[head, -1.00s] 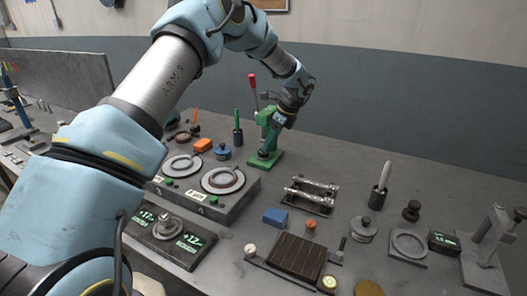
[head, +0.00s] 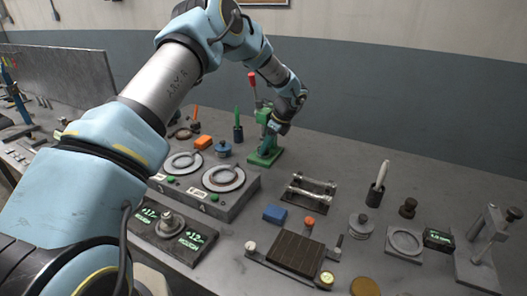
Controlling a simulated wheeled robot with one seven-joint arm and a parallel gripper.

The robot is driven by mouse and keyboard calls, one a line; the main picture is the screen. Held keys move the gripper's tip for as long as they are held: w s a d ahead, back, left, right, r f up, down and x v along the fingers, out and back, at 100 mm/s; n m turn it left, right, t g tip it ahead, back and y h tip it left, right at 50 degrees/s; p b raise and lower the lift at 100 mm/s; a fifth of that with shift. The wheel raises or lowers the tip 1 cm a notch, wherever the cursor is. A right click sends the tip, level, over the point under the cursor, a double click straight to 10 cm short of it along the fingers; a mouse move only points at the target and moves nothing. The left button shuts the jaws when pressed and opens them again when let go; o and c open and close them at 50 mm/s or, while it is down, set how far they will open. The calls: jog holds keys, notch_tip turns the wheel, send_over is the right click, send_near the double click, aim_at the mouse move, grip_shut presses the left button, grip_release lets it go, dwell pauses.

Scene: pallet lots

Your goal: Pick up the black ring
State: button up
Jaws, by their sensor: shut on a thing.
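My gripper (head: 277,129) is at the end of the arm, in front of the green press (head: 266,148) at the back middle of the bench. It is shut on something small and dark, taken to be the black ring. The ring's outline is not clear, because the wrist and the press crowd it and it is small at this distance. I cannot tell whether it touches the press.
Left of the press stand a green-tipped holder (head: 238,134), a blue knob (head: 223,149) and an orange block (head: 203,142). A two-plate unit (head: 208,200) lies in front. A blue block (head: 275,213) and a clear-rod fixture (head: 309,192) lie nearer. Bare bench lies right of the press.

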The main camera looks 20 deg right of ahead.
grip_shut()
jog(key=shift+r, duration=0.15)
jog(key=shift+r+b, duration=0.6)
jog(key=shift+b, duration=0.05)
jog(key=shift+b+v, duration=0.75)
jog(key=shift+v, duration=0.25)
jog(key=s+d+b, duration=0.1)
jog(key=s+d, duration=0.2)
jog(key=s, duration=0.1)
jog(key=s+d+b, duration=0.2)
jog(key=s+d, duration=0.1)
jog(key=s, duration=0.1)
jog(key=s+d+b, duration=0.2)
jog(key=s+d, duration=0.2)
jog(key=shift+s, duration=0.35)
jog(key=shift+s+d+r+b, duration=0.1)
jog(key=shift+s+d+b, duration=0.2)
jog(key=shift+s+d, duration=0.1)
jog(key=shift+s, duration=0.1)
